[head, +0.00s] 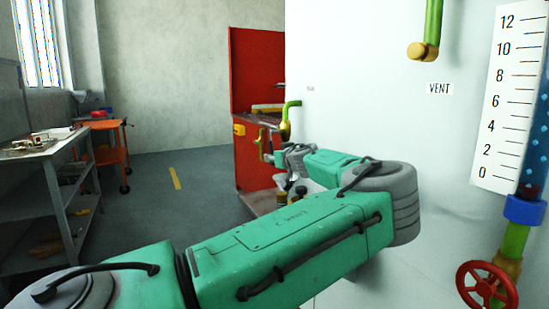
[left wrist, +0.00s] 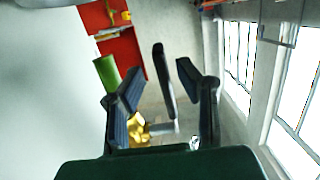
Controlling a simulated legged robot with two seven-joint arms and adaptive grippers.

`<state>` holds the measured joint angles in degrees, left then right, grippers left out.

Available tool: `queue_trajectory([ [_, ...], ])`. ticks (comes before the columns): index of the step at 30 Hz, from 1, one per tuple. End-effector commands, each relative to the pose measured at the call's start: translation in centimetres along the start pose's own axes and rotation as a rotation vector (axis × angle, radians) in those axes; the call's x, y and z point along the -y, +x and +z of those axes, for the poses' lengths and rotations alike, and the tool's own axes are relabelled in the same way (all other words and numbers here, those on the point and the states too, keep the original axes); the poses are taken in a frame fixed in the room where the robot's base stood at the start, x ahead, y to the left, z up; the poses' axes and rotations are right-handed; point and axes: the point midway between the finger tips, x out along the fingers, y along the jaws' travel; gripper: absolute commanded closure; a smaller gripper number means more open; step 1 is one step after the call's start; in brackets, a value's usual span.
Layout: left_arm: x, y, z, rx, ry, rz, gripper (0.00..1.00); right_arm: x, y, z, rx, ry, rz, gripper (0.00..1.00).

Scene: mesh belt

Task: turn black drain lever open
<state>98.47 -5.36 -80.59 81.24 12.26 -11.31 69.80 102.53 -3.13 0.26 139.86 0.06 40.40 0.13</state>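The black drain lever (left wrist: 163,78) stands between the two fingers of my left gripper (left wrist: 160,71) in the left wrist view, with a gap visible on each side. A brass valve part (left wrist: 138,129) shows below it, between the fingers, and a green pipe end (left wrist: 106,73) is beside the left finger. In the head view my left arm reaches across the front and bends away along the white wall. My left gripper is small and partly hidden there, near brass fittings (head: 282,197). I cannot make out the lever clearly in that view. My right gripper is not in view.
A white tank wall (head: 400,120) fills the right, with a scale (head: 508,100) and a red handwheel (head: 487,286). A red cabinet (head: 255,70) and a green pipe elbow (head: 290,107) stand beyond my arm. A grey bench (head: 40,155) and orange cart (head: 105,150) are left; floor between is clear.

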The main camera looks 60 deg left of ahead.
Motion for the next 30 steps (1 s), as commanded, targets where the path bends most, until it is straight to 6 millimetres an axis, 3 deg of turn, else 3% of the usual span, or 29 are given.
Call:
queue_trajectory([
  [8, 0.2, -0.3, -0.3, -0.003, -0.003, -0.002, 0.71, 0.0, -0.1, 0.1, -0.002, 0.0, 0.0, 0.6],
  [21, -0.1, -6.3, 0.0, 0.0, -0.001, 0.0, 0.71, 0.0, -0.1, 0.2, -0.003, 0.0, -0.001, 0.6],
  [30, 0.0, -7.1, 0.1, 0.002, 0.0, -0.003, 0.71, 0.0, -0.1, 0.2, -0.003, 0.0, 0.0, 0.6],
])
